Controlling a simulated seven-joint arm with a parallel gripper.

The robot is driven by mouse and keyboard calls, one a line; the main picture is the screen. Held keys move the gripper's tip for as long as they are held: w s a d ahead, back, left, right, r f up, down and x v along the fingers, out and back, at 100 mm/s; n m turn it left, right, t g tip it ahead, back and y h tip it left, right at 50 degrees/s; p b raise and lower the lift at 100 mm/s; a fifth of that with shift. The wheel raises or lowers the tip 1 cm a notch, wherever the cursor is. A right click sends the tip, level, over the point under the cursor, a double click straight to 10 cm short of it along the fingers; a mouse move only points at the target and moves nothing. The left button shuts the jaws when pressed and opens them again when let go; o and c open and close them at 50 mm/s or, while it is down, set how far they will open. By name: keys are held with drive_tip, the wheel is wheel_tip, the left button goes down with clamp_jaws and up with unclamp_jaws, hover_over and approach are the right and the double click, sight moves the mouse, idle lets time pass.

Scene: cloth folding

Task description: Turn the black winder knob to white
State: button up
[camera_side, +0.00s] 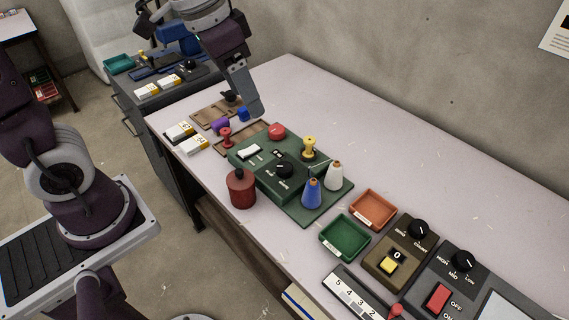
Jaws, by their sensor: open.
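The winder is a green box (259,176) on the table, with a black knob (284,169) on its top face. A short pointer mark and small lettering sit by the knob, too small to read with certainty. A red button (277,131) and a white switch (249,152) are on the same box. A blue cone (312,193) and a white cone (334,177) stand on its green base plate, near a yellow spool (309,148). My gripper (254,110) points down behind the box, above and left of the knob and apart from it. It is open, with nothing visible in it.
A dark red jar (241,189) stands in front of the winder. Orange (373,208) and green (345,238) trays, then brown (401,251) and grey (449,275) control boxes, lie to the right. A red spool (226,137) and wooden trays lie left. The table's back right is clear.

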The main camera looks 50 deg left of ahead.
drive_tip(key=w+f+m+g, duration=0.1)
drive_tip(key=w+f, duration=0.4)
drive_tip(key=m+g+y, duration=0.1)
drive_tip(key=m+g, duration=0.1)
drive_tip(key=m, duration=0.1)
hover_over(284, 166)
wheel_tip(284, 166, down, 17)
drive_tip(key=shift+d+f, duration=0.1)
drive_tip(key=shift+f, duration=0.1)
wheel_tip(284, 166, down, 6)
drive_tip(key=shift+f, duration=0.2)
clamp_jaws()
